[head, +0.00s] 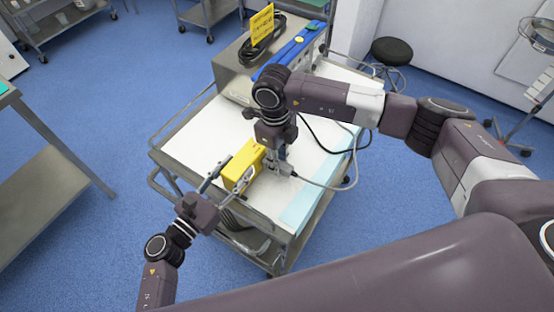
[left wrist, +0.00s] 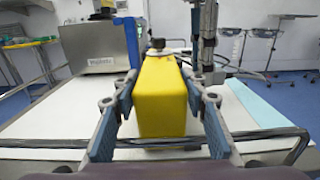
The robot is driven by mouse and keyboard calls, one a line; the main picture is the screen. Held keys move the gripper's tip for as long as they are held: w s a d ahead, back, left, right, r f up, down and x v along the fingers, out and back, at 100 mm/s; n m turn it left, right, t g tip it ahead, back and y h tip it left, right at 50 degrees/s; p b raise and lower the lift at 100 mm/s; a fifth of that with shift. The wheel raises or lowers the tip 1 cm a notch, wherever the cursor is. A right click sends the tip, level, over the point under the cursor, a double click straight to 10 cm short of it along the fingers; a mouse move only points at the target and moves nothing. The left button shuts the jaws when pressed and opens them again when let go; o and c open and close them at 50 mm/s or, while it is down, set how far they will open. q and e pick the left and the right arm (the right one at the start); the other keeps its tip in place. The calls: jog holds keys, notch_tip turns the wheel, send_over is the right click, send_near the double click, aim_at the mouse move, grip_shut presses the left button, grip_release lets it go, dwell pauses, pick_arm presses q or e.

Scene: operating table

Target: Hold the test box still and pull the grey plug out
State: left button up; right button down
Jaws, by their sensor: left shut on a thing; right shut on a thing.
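The yellow test box (head: 243,166) stands near the front edge of the cart's white top. It also fills the middle of the left wrist view (left wrist: 163,100). My left gripper (head: 226,183) has its blue-padded fingers on both sides of the box and is shut on it. My right gripper (head: 279,164) points down just right of the box and is shut on the grey plug, which is mostly hidden between its fingers. A grey cable (head: 322,186) leads from there to the right. Whether the plug still sits in the box is hidden.
A metal unit (head: 232,78) with a black cable coil and yellow sign stands at the cart's back, beside a blue-topped device (head: 292,52). The cart's rail (head: 180,174) runs along the left. The white top (head: 202,130) left of the box is clear.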

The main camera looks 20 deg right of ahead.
aim_at(292, 172)
pick_arm(q)
jog(key=shift+a, duration=0.1)
pick_arm(e)
jog(key=shift+s+d, duration=0.2)
jog(key=shift+s, duration=0.1)
jog(key=shift+s+d, duration=0.1)
jog(key=shift+s, duration=0.1)
jog(key=shift+s+d, duration=0.15)
jog(key=shift+d, duration=0.05)
dwell(0.5)
jog(key=shift+s+d, duration=0.25)
jog(key=shift+s+d, duration=0.2)
dwell(0.4)
jog(key=shift+s+d, duration=0.45)
jog(key=shift+s, duration=0.1)
jog(key=shift+r, duration=0.1)
notch_tip(292, 172, up, 7)
jog(key=s+d, duration=0.1)
jog(key=shift+s+d+r, duration=0.15)
jog(key=shift+s, duration=0.1)
dwell(0.7)
